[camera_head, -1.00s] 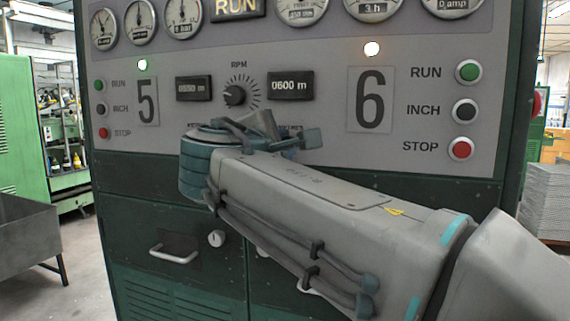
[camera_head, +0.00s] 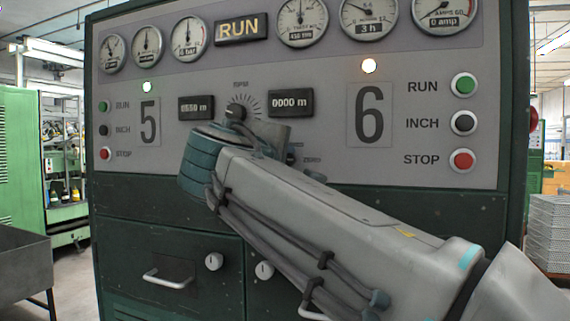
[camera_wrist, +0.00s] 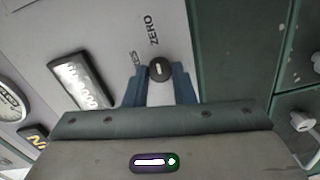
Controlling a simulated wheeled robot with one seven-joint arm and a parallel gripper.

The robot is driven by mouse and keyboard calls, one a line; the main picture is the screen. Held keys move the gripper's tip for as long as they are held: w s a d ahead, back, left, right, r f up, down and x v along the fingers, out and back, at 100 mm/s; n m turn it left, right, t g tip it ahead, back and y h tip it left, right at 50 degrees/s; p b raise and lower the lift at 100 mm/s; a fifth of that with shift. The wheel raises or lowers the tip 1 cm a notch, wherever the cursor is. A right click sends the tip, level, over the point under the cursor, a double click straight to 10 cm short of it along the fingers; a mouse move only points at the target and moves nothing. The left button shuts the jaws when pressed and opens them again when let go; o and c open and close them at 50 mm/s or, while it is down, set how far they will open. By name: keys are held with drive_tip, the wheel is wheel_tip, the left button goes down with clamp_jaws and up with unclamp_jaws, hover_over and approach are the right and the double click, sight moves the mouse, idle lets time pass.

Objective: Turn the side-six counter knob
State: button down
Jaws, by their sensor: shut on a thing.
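The side-six counter knob (camera_wrist: 159,69) is a small dark round knob with a pale mark, beside the ZERO lettering in the wrist view. My gripper (camera_wrist: 159,76) has its two blue fingers on either side of the knob, shut on it. In the head view my gripper and forearm cover the lower middle of the panel, and the knob is mostly hidden behind them. The side-six counter (camera_head: 291,103) reads 0000 m. The side-five counter (camera_head: 196,107) reads about 0550 m; its digits are blurred.
A dark dial knob (camera_head: 235,113) sits between the counters, just above my wrist. Side-six buttons, green RUN (camera_head: 464,85), black INCH (camera_head: 464,123) and red STOP (camera_head: 462,161), are to the right. Gauges line the top. A drawer handle (camera_head: 168,279) is below.

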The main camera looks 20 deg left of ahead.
idle(0.3)
drive_tip(key=c, duration=1.2)
unclamp_jaws()
drive_tip(key=shift+s, duration=0.1)
drive_tip(key=s+a, duration=0.1)
drive_tip(key=s, duration=1.2)
drive_tip(key=shift+s+r, duration=0.25)
drive_tip(key=shift+s, duration=0.05)
